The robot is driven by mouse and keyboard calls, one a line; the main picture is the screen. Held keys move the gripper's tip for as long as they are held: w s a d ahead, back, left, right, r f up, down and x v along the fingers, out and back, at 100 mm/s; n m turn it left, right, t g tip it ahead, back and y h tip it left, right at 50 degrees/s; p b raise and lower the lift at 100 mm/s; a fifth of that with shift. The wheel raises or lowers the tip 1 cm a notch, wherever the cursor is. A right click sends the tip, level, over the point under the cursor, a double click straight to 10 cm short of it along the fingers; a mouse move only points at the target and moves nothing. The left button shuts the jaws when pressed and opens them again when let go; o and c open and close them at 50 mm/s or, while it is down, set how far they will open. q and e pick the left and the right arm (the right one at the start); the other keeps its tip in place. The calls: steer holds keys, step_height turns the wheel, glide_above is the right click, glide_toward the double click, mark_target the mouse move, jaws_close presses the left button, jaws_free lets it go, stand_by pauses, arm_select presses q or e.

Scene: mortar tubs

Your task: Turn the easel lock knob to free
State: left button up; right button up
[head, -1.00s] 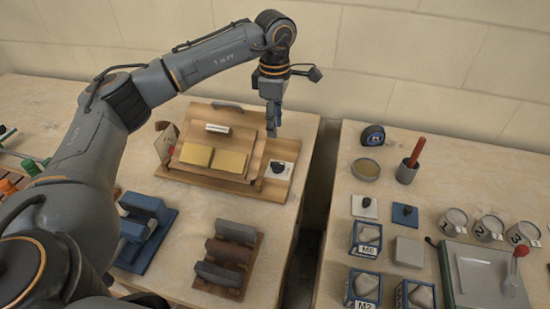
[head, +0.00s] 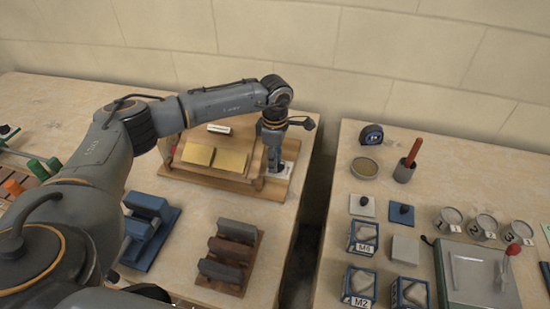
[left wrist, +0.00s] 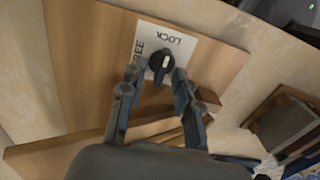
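The easel lock knob (left wrist: 161,64) is black with a pale mark, on a white plate (left wrist: 168,40) lettered LOCK and FREE in the left wrist view. Which word the mark points to I cannot tell. The plate is fixed on the wooden base of the easel (head: 215,182). My left gripper (head: 272,168) points down over the plate, and its arm hides the knob in the head view. In the left wrist view its two fingers (left wrist: 157,76) are apart, one on each side of the knob; contact is unclear. My right gripper is not in view.
Yellow pieces (head: 215,158) and a white block (head: 219,129) lie on the easel board. A rack of dark blocks (head: 225,262) and a blue rack (head: 148,235) stand in front. A gap separates this table from the right one, which holds tubs and tools.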

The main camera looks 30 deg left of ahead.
arm_select(q)
steer(key=shift+c, duration=0.2)
jaws_close()
steer(key=shift+n, duration=0.3)
steer(key=shift+n+b, duration=0.45)
steer(key=shift+n, duration=0.75)
steer(key=n+b, duration=0.1)
steer(key=n, duration=0.3)
steer(key=shift+s+d, duration=0.1)
steer(key=shift+s, duration=0.05)
steer(key=n, duration=0.5)
steer(key=shift+d+n+b, duration=0.2)
steer(key=shift+n+b, duration=0.1)
steer(key=shift+n, duration=0.1)
steer(key=shift+d+r+n, duration=0.1)
steer(key=shift+d+n, duration=0.05)
steer(key=shift+n, duration=2.45)
